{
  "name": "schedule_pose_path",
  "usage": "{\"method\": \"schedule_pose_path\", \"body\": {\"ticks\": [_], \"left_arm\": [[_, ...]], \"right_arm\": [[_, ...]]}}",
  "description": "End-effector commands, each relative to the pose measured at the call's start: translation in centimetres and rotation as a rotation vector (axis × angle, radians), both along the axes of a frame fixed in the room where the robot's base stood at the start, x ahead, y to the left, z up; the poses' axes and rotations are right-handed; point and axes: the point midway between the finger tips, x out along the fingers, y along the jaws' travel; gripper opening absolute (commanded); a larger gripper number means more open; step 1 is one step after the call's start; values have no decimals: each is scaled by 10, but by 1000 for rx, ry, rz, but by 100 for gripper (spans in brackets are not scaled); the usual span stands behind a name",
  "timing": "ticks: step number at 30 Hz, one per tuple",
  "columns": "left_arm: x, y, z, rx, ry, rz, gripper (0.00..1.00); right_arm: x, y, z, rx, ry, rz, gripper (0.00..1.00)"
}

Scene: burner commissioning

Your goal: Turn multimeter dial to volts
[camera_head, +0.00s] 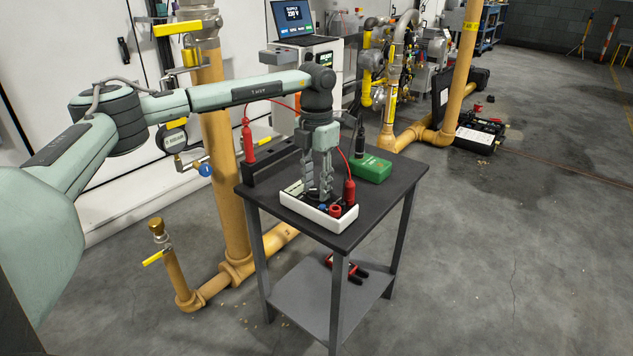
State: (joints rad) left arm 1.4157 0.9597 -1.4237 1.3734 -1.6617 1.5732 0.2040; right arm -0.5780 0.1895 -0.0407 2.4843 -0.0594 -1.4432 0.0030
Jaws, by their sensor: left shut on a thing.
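The multimeter (305,210) lies face up on the small dark table, with a white case and a dark face. Red plugs (349,191) stand up at its right end. My left gripper (318,196) reaches straight down onto the middle of its face, with its fingers closed around the dial. The fingers hide the dial, so its pointer position and markings cannot be read. My right gripper is not in view.
A red lead runs from the plug to a red probe (248,143) standing in a black holder (270,163). A green box (370,168) with a black probe stands behind the multimeter. The table's (392,200) right side is bare. Yellow pipes (225,190) rise behind it.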

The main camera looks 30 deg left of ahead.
Motion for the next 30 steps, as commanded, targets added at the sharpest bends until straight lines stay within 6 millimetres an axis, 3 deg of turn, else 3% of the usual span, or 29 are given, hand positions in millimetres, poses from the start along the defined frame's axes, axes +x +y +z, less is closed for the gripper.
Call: {"method": "schedule_pose_path", "body": {"ticks": [5,18,30], "left_arm": [[0,0,2,-1,0,-135,5],[0,0,1,0,-1,-452,5],[1,0,1,-1,-2,-569,5]], "right_arm": [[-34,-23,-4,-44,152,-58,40],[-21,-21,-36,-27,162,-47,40],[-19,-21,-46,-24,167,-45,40]]}}
